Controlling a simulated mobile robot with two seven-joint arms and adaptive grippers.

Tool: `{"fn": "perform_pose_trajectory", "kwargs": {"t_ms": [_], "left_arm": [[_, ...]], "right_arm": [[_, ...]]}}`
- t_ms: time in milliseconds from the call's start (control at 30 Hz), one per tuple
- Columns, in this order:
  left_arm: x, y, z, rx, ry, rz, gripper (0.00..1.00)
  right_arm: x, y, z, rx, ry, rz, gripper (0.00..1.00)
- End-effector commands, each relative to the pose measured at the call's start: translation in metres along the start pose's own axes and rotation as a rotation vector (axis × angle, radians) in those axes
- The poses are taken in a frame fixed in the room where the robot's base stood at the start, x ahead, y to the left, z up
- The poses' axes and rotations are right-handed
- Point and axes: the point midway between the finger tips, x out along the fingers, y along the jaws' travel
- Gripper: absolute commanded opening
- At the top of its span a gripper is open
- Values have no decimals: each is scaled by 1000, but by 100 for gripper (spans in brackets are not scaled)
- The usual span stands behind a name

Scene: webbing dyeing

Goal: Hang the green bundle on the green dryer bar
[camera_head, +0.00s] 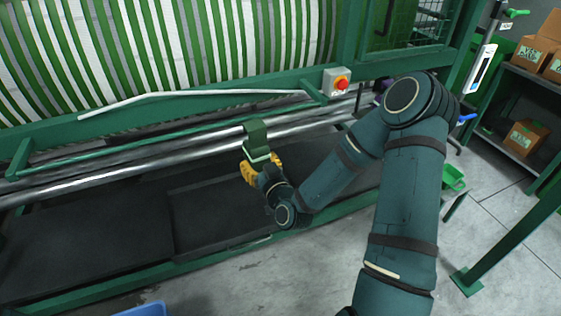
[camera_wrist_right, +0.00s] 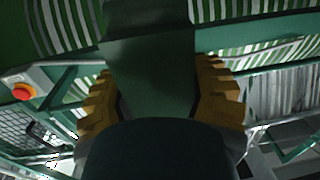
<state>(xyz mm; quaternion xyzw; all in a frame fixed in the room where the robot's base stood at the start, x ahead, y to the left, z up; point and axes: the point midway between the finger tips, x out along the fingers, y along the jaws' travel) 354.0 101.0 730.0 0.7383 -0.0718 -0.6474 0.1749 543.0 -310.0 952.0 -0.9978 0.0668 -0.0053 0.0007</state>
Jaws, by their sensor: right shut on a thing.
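The green bundle (camera_head: 256,138) is a dark green folded piece at the end of my right arm in the head view. It also fills the middle of the right wrist view (camera_wrist_right: 150,75). My right gripper (camera_head: 259,165), with yellow fingers, is shut on it, with a finger on each side. The green dryer bar (camera_head: 165,133) runs along the front of the machine, above the metal rollers. The bundle overlaps the bar in the head view; I cannot tell whether they touch. My left gripper is not in view.
A white bar (camera_head: 190,94) runs above the green one. A red stop button (camera_head: 341,83) sits right of the bundle. Steel rollers (camera_head: 110,172) and dark flat panels (camera_head: 100,235) lie below. Shelves with boxes (camera_head: 525,137) stand at the right.

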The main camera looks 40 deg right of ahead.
Motion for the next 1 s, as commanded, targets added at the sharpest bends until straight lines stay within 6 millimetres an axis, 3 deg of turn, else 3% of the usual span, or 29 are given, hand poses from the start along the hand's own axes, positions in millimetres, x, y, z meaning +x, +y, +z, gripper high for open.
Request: {"fn": "perform_pose_trajectory", "kwargs": {"t_ms": [33, 100, 300, 567, 1000], "left_arm": [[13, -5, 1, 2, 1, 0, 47], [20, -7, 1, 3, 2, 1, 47], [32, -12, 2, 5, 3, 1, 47], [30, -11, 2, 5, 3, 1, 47], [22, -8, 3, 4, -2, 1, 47]], "right_arm": [[0, 20, 1, -9, 5, 26, 10], [-1, 39, -3, -8, 2, 50, 10], [-6, 73, -13, -6, -6, 95, 10], [0, 79, -16, -3, -9, 103, 10], [30, 82, -16, -3, -8, 103, 10]]}}
